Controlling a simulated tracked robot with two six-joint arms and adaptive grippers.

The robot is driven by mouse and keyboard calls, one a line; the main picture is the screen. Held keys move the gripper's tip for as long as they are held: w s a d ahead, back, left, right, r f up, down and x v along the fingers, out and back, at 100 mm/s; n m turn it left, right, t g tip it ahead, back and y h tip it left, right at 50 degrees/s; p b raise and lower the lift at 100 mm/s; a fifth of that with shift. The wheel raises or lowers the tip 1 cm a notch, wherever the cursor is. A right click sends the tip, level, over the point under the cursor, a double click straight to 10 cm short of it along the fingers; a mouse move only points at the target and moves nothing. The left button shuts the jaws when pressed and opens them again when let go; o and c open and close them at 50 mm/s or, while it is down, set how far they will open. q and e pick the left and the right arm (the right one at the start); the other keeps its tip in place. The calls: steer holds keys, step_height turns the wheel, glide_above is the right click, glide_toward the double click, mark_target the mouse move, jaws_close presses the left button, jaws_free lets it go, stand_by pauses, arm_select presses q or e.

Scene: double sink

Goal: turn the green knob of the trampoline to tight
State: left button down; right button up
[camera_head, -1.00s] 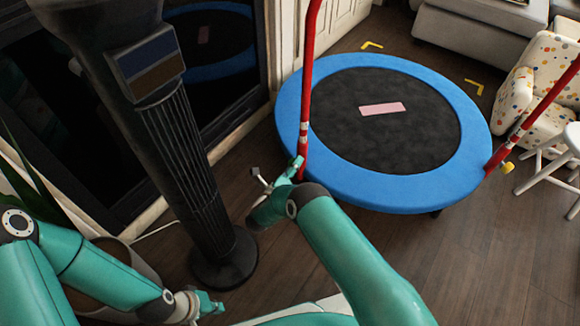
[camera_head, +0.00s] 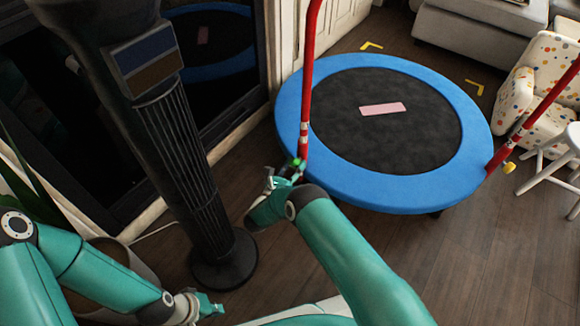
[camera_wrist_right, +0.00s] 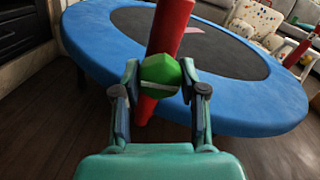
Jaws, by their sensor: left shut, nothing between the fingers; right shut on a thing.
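The trampoline (camera_head: 455,178) has a blue padded rim and a black mat. A red post (camera_head: 307,80) rises at its left edge, and the green knob (camera_head: 297,163) sits low on this post. In the right wrist view the green knob (camera_wrist_right: 161,72) is between the fingers of my right gripper (camera_wrist_right: 160,85), in front of the red post. My right gripper (camera_head: 284,172) is shut on the knob. My left gripper (camera_head: 209,305) is shut and empty, low at the left near the floor. The knob's setting marks cannot be read.
A black tower fan (camera_head: 190,170) stands left of my right gripper. A second red post with a yellow knob (camera_head: 509,168) is at the trampoline's right, near a white stool (camera_head: 548,160) and a spotted armchair (camera_head: 545,75). The wooden floor in front is clear.

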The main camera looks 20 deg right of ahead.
steer(key=shift+d+r+m, duration=0.25)
steer(key=shift+r+m, duration=0.05)
steer(key=shift+m, duration=0.1)
steer(key=o, duration=1.1)
steer(key=shift+a, duration=0.1)
steer(key=shift+o, duration=0.2)
steer(key=shift+f, duration=0.1)
steer(key=shift+a, duration=0.1)
steer(key=shift+s+a+f, duration=0.1)
steer(key=shift+a, duration=0.05)
steer(key=v, duration=1.1)
steer(key=shift+s+a, duration=0.2)
steer(key=shift+a, duration=0.05)
